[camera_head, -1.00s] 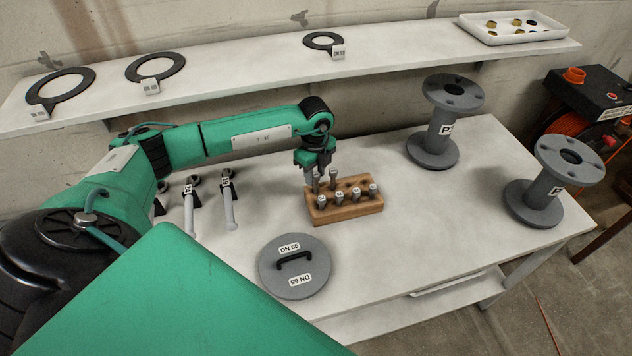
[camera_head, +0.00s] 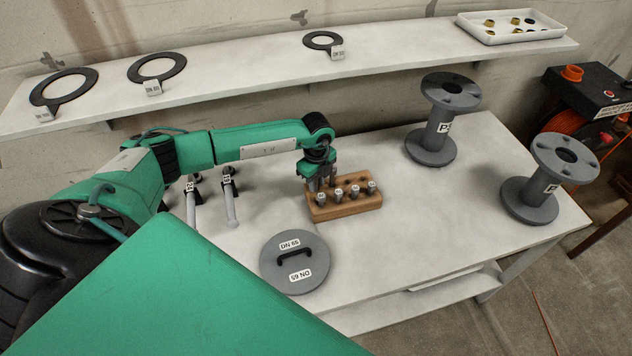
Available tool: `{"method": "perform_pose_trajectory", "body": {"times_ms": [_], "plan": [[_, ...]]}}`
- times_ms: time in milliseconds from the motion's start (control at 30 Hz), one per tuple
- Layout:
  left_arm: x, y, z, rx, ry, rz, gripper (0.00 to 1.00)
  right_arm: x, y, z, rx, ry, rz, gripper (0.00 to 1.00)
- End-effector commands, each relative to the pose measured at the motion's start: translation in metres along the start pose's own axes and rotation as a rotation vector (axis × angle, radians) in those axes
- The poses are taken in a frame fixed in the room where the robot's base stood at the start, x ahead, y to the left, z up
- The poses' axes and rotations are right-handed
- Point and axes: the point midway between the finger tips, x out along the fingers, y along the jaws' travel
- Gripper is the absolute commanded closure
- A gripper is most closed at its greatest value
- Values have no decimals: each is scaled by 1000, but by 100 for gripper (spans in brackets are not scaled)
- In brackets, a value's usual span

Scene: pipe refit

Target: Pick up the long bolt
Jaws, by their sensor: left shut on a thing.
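A wooden block (camera_head: 348,208) with holes stands on the table, just above its middle. Several bolts with pale heads stand upright in its front row, such as this bolt (camera_head: 354,192). My left gripper (camera_head: 320,184) reaches down at the block's back left and is shut on a bolt in the back row, the long bolt. The fingers hide most of that bolt, and I cannot tell whether it has left its hole. My right gripper is not in view.
A grey lidded disc (camera_head: 310,268) lies in front of the block. Two grey flanged spools (camera_head: 434,140) (camera_head: 540,190) stand to the right. Wrenches (camera_head: 230,200) lie to the left. A shelf (camera_head: 235,75) with black rings and a white tray (camera_head: 510,38) runs behind.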

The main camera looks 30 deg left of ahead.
Motion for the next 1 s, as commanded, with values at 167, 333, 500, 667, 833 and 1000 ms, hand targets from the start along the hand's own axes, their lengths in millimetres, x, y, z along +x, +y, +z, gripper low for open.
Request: {"method": "perform_pose_trajectory", "body": {"times_ms": [167, 333, 500, 667, 833, 1000], "plan": [[-6, -1, 0, 0, 0, -3, 100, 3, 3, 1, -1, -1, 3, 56], [-23, -1, 1, 1, -1, -5, 100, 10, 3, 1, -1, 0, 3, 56], [-54, -1, 1, 1, -1, -6, 100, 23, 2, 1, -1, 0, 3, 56], [-67, 18, -2, 2, -2, 1, 100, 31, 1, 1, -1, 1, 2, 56], [-66, 57, -11, 3, -2, 1, 100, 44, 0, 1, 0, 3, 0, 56], [-66, 100, -20, 2, -2, 1, 100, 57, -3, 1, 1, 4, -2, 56]]}}
